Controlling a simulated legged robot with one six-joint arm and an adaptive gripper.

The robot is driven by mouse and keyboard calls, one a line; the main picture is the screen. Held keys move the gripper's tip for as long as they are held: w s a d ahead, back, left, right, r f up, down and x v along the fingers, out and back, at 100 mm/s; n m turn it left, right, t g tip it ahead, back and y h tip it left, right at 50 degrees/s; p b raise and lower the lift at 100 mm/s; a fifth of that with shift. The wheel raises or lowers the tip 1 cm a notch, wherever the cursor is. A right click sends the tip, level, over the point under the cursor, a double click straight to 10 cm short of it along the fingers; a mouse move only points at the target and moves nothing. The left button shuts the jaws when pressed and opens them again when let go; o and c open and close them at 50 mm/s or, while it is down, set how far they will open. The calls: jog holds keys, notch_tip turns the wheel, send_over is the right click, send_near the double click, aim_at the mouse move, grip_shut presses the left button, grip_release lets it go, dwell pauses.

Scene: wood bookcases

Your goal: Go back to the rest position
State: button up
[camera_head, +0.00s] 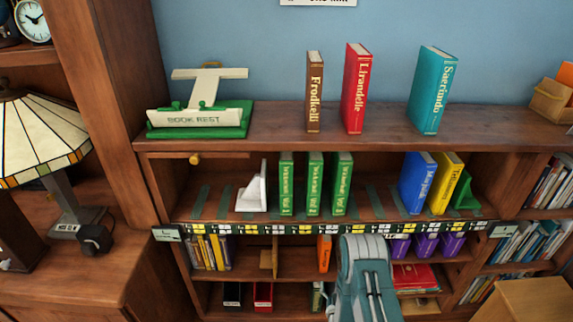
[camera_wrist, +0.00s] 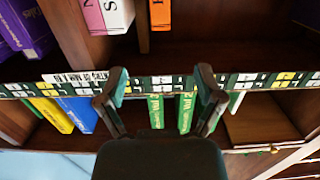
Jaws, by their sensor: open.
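My gripper (camera_wrist: 161,74) is open in the wrist view, its two dark fingers spread apart with nothing held between them. The wrist picture appears upside down. Green books (camera_wrist: 156,112) on the middle shelf show between and behind the fingers, partly hidden by the gripper body. In the head view my grey-teal arm rises at the bottom centre, in front of the lower shelves. The gripper's fingers cannot be made out there. The green books (camera_head: 315,185) stand upright on the middle shelf, apart from the arm.
A white bookend (camera_head: 255,190) stands left of the green books. A blue book (camera_head: 417,183) and a yellow book (camera_head: 446,182) lean by a green bookend (camera_head: 466,191). Brown (camera_head: 314,92), red (camera_head: 355,90) and teal books (camera_head: 432,91) stand on top. A lamp (camera_head: 40,145) stands left.

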jog(key=w+r+g, duration=0.2)
jog(key=w+r, duration=0.1)
jog(key=r, duration=0.9)
jog(key=w+r+g, duration=0.2)
jog(key=w+r, duration=0.1)
jog(key=r, duration=0.8)
jog(key=s+r+g, duration=0.3)
jog(key=s+r, duration=0.5)
jog(key=r, duration=0.6)
jog(key=s+r+g, duration=0.2)
jog(key=s+r, duration=0.2)
jog(key=s, duration=1)
jog(key=s+r+g, duration=0.2)
jog(key=s+r, duration=0.3)
jog(key=s, duration=0.9)
jog(key=shift+s, duration=0.35)
